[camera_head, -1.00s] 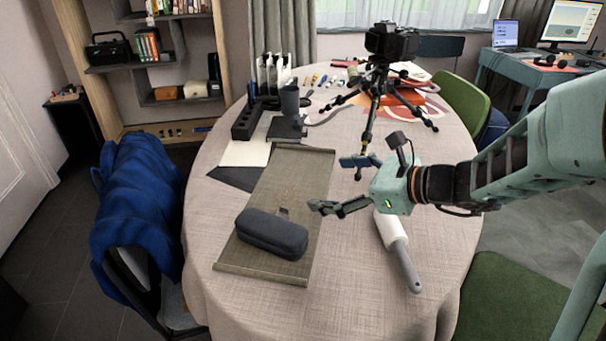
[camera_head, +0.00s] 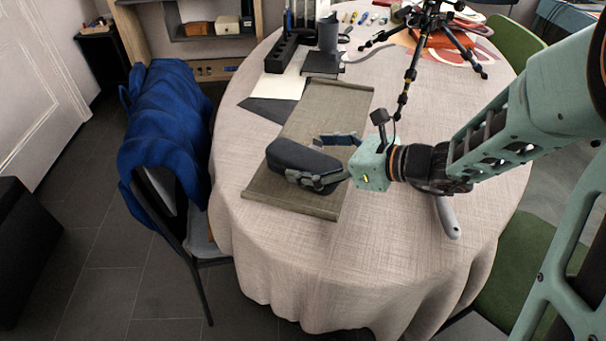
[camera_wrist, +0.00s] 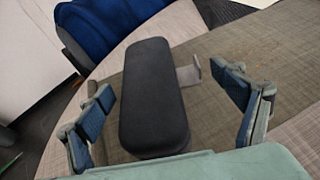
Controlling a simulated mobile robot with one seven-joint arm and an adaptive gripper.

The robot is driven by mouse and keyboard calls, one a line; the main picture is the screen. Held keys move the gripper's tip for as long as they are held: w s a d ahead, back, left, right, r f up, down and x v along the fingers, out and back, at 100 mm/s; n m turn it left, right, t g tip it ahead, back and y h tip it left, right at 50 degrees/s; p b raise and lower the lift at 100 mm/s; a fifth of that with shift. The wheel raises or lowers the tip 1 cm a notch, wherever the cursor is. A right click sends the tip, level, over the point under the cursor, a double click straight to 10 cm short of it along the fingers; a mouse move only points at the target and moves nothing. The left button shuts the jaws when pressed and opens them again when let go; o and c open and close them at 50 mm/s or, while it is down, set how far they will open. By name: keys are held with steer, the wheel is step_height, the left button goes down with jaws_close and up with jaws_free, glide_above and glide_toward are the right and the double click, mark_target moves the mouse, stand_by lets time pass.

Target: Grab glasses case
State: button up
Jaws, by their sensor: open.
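The glasses case (camera_head: 293,156) is dark grey, long and rounded. It lies on the olive-brown mat (camera_head: 308,205) near the table's left front side. My gripper (camera_head: 318,158) is open at the case, with one finger in front of it and the other behind its right end. In the wrist view, the case (camera_wrist: 153,98) lies between the two open fingers of my gripper (camera_wrist: 168,108), with a gap on each side. The near finger hides part of the case in the head view.
A small metal clip-like piece (camera_wrist: 190,73) stands beside the case. The tripod (camera_head: 412,60) stands farther back. A grey-handled tool (camera_head: 447,217) lies partly under my arm. A chair with a blue cloth (camera_head: 165,130) stands left of the round table (camera_head: 270,255).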

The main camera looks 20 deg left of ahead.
steer(key=shift+w+a+f, duration=0.1)
steer(key=shift+a+f, duration=0.15)
steer(key=shift+a, duration=0.45)
steer(key=shift+c, duration=0.5)
steer(key=c, duration=1.3)
